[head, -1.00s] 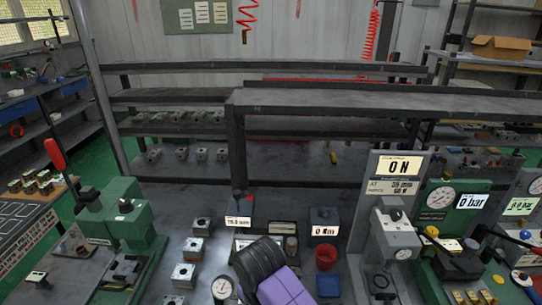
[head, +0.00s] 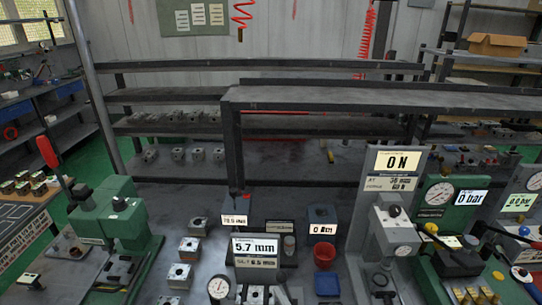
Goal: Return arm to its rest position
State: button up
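My arm and gripper do not show in the head view now. Several silver valve blocks stand in a row on the bench, among them one at the back (head: 197,224), one in the middle (head: 189,249) and one nearer (head: 179,275). A display reading 5.7 mm (head: 255,247) stands just right of them, with a round dial gauge (head: 219,287) in front of it. I cannot tell whether anything is held by my gripper.
A green press with a red lever (head: 115,215) stands at left. A grey press with a 0 N display (head: 398,161) and a green gauge station (head: 436,196) stand at right. A red cup (head: 324,255) and blue tray (head: 327,284) lie between. A shelf rack (head: 330,97) stands behind.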

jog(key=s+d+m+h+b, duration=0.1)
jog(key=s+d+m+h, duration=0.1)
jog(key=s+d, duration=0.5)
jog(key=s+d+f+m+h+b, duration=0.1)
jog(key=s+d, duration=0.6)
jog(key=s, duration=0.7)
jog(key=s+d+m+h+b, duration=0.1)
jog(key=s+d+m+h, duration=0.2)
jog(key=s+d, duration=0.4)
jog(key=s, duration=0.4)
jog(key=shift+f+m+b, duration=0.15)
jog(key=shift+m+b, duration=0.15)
jog(key=shift+b, duration=0.1)
